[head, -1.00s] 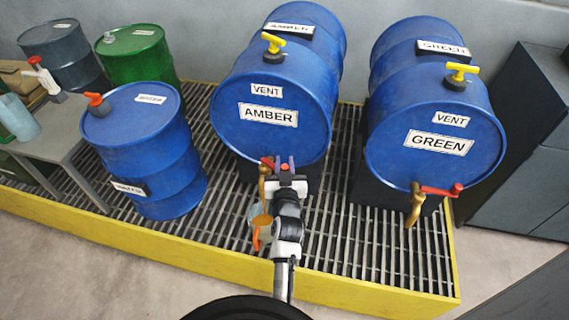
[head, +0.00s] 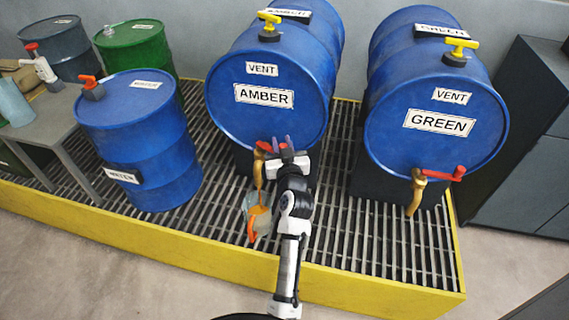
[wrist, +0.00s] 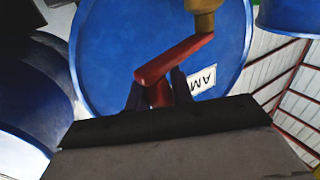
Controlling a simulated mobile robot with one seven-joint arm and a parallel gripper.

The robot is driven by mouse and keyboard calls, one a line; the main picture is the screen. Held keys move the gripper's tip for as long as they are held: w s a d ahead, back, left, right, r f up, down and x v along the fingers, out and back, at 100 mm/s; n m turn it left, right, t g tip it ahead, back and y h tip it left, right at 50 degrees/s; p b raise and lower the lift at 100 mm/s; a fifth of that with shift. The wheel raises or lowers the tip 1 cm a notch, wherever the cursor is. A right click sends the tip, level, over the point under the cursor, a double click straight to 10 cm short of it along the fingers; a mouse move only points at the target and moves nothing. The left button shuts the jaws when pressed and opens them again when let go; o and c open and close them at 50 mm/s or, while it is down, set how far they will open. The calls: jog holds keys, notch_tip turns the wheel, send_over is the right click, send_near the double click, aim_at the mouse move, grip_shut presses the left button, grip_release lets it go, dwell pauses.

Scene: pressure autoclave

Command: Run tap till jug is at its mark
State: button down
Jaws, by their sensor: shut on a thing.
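The blue AMBER drum (head: 225,108) lies on its side with a brass tap (head: 259,172) low on its front. My gripper (head: 281,146) is at this tap, shut on its red lever. In the wrist view the red lever (wrist: 175,60) runs from the brass tap (wrist: 203,8) down between the two dark fingers (wrist: 158,92). A clear jug (head: 264,222) with an orange handle (head: 251,226) is below the tap. Amber colour shows under the spout and inside the jug, apparently liquid. The jug's mark and exact level are too small to tell.
The GREEN drum (head: 385,128) at right has its own brass tap (head: 417,190) with a red lever. Both lying drums have yellow vent valves. An upright blue drum (head: 140,155) stands at left on the yellow-edged grating (head: 340,270). A grey bench (head: 40,135) is at far left.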

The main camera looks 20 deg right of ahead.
jog(key=n+y+b, duration=0.1)
jog(key=y+b, duration=0.1)
jog(key=b, duration=0.1)
jog(key=w+d+n+y+b, duration=0.1)
jog(key=y+b, duration=0.1)
jog(key=b, duration=0.1)
jog(key=w+n+y+b, duration=0.1)
jog(key=n+y+b, duration=0.1)
jog(key=b, duration=0.1)
jog(key=shift+w+d+y, duration=0.2)
jog(key=shift+d+y, duration=0.05)
jog(key=shift+y, duration=0.05)
dwell(0.3)
jog(key=c, duration=1.2)
grip_release()
jog(key=shift+s, duration=0.1)
